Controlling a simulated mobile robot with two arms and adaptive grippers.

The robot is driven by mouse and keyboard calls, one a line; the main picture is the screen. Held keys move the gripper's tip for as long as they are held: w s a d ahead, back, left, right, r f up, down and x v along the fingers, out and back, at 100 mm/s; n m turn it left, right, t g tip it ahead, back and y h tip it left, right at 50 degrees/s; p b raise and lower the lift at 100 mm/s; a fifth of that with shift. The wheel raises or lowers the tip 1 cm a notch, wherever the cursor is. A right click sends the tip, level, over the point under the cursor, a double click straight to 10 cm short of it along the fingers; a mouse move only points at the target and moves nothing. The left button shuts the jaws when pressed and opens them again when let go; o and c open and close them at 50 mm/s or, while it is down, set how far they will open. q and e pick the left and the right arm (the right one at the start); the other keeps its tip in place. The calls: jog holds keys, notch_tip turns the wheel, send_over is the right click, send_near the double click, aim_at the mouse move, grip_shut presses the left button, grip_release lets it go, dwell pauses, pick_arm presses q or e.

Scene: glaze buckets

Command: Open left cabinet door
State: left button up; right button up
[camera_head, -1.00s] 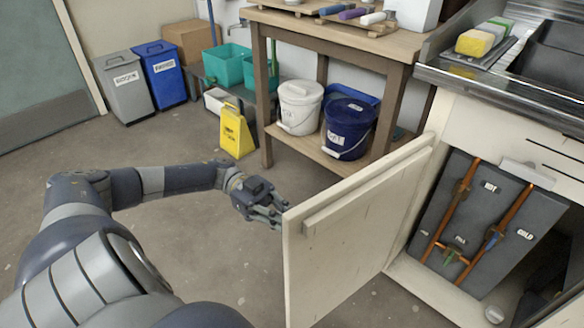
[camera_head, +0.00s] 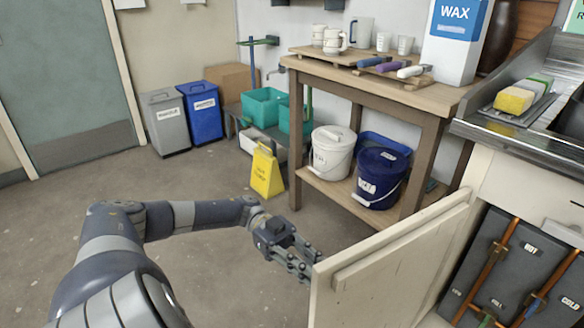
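The left cabinet door (camera_head: 385,272) is cream-coloured and stands swung wide open at the lower right, with a long raised strip on the face turned to me. My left gripper (camera_head: 308,265) is at the door's free edge, with its fingers close to the upper left corner. Its fingers look spread apart, and I cannot tell whether they touch the door. Inside the cabinet (camera_head: 517,268) are dark panels with copper pipes and tags reading HOT and COLD. My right gripper is not in view.
A wooden workbench (camera_head: 430,95) stands behind the door, with a white bucket (camera_head: 332,155) and a dark blue bucket (camera_head: 378,180) on its lower shelf. A yellow floor sign (camera_head: 267,172) stands left of it. A metal sink counter (camera_head: 500,135) tops the cabinet. The floor at left is clear.

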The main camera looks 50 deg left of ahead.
pick_arm(q)
jog(key=a, duration=1)
jog(key=shift+s, duration=0.15)
dwell(0.4)
